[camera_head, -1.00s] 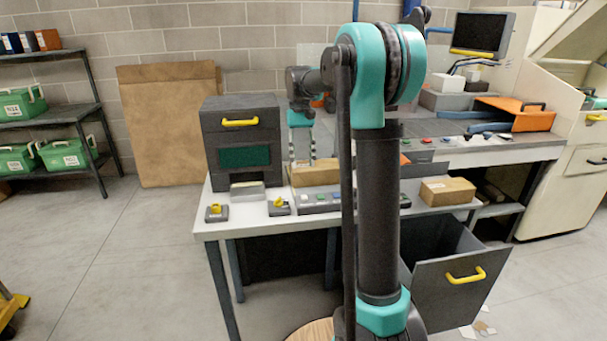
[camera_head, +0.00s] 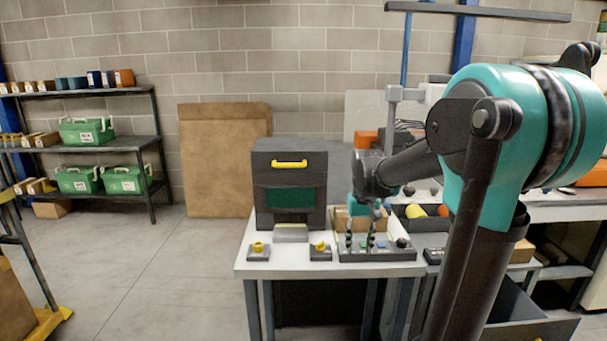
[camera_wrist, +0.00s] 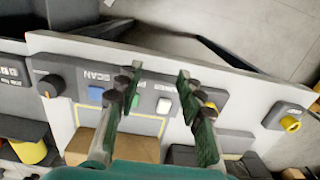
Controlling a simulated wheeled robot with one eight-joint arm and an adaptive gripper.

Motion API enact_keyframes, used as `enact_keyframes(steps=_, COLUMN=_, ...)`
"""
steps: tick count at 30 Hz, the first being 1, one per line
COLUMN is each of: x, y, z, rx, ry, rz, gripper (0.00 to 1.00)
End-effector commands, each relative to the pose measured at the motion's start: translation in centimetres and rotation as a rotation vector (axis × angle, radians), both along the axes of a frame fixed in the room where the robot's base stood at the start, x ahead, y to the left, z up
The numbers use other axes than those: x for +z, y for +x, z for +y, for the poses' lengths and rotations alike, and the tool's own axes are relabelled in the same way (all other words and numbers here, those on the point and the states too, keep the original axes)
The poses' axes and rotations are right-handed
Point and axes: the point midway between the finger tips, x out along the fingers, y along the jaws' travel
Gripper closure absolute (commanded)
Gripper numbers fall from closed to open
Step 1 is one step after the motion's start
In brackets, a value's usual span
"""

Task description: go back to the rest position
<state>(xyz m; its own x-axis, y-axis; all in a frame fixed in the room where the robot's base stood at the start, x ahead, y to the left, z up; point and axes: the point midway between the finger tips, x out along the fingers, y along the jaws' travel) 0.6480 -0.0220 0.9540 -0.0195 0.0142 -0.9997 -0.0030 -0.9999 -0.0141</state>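My gripper (camera_head: 361,243) hangs over the white worktable (camera_head: 262,265), above a grey control panel (camera_head: 390,252), in the head view. In the wrist view my gripper (camera_wrist: 158,75) has its two fingers well apart with nothing held between them. Below them are the panel's white button (camera_wrist: 163,105), blue button (camera_wrist: 95,94) and black knob (camera_wrist: 50,86). A cardboard box (camera_wrist: 125,146) lies behind the fingers and is partly hidden. Whether the fingertips touch the panel cannot be told.
A dark cabinet (camera_head: 290,160) with a yellow handle stands on the table's left. Two small yellow-topped units (camera_head: 258,250) (camera_head: 320,250) sit at its front. A shelf (camera_head: 115,142) with green cases stands at far left. Open floor (camera_head: 170,270) lies left of the table.

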Motion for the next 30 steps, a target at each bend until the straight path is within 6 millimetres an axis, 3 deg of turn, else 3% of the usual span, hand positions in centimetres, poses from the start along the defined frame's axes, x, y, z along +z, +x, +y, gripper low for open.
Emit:
enact_keyframes(steps=1, x=-1.4, y=-2.0, z=-0.3, rx=-0.002, ry=0.0, rz=-0.04, gripper=0.62)
enact_keyframes(steps=6, x=-6.1, y=-7.7, z=-1.1, rx=-0.002, ry=-0.002, rz=-0.185, gripper=0.62)
enact_keyframes(steps=13, x=-10.9, y=-13.9, z=-1.7, rx=-0.004, ry=-0.009, rz=-0.338, gripper=0.62)
enact_keyframes(steps=18, x=-12.3, y=-15.7, z=-1.9, rx=-0.002, ry=-0.011, rz=-0.385, gripper=0.62)
enact_keyframes(steps=30, x=-12.4, y=-15.9, z=-1.9, rx=-0.002, ry=-0.011, rz=-0.391, gripper=0.62)
